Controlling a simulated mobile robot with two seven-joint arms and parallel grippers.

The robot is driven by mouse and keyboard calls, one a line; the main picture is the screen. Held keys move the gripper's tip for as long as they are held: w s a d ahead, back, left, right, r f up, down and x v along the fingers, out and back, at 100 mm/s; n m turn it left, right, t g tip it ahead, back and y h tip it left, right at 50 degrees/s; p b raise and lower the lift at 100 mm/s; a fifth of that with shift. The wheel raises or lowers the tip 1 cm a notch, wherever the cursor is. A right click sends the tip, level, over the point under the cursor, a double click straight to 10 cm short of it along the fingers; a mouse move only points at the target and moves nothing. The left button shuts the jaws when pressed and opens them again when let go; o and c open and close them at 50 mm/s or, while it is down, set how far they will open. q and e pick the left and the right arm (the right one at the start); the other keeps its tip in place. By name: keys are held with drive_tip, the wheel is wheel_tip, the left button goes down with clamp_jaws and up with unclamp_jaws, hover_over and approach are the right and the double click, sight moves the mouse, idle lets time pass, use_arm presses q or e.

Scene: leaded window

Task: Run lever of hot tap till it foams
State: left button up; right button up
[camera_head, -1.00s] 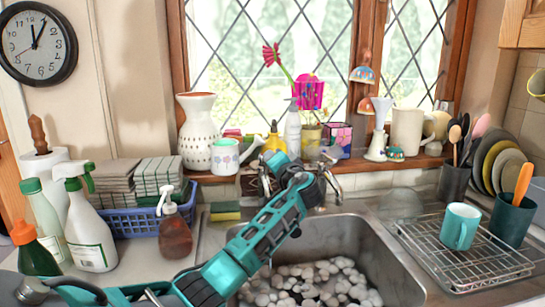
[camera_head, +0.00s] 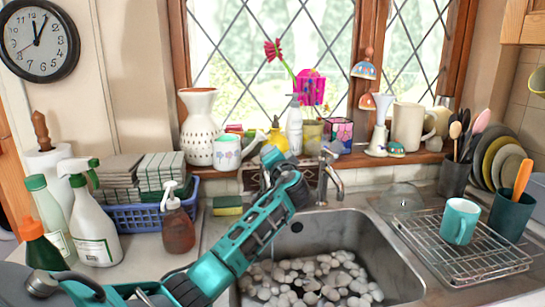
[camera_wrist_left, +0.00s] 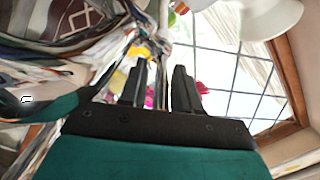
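The metal tap (camera_head: 331,178) stands at the back of the sink, below the windowsill, with its curved spout toward the basin. I cannot tell a separate hot lever clearly. My teal left gripper (camera_head: 272,158) is just left of the tap, apart from it in the head view. In the left wrist view the two dark fingers (camera_wrist_left: 160,88) stand apart with a gap and hold nothing. Pale rounded lumps (camera_head: 310,280) cover the basin floor; I cannot tell whether they are foam or pebbles. No water stream is clear. My right gripper is not in view.
The sink (camera_head: 375,240) lies under my left arm. A sponge (camera_head: 227,206) and a brown pump bottle (camera_head: 178,225) stand left of it. A wire rack (camera_head: 470,262) with a teal mug (camera_head: 460,220) is on the right. Pots and a white vase (camera_head: 198,125) line the sill.

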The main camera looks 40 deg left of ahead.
use_arm(q)
drive_tip(key=shift+o, duration=0.5)
drive_tip(key=shift+d, duration=0.1)
drive_tip(key=shift+s+d, duration=0.15)
drive_tip(key=shift+d, duration=0.05)
drive_tip(key=p+v, duration=0.2)
drive_tip(key=v, duration=1)
drive_tip(key=shift+s+d+r, duration=0.1)
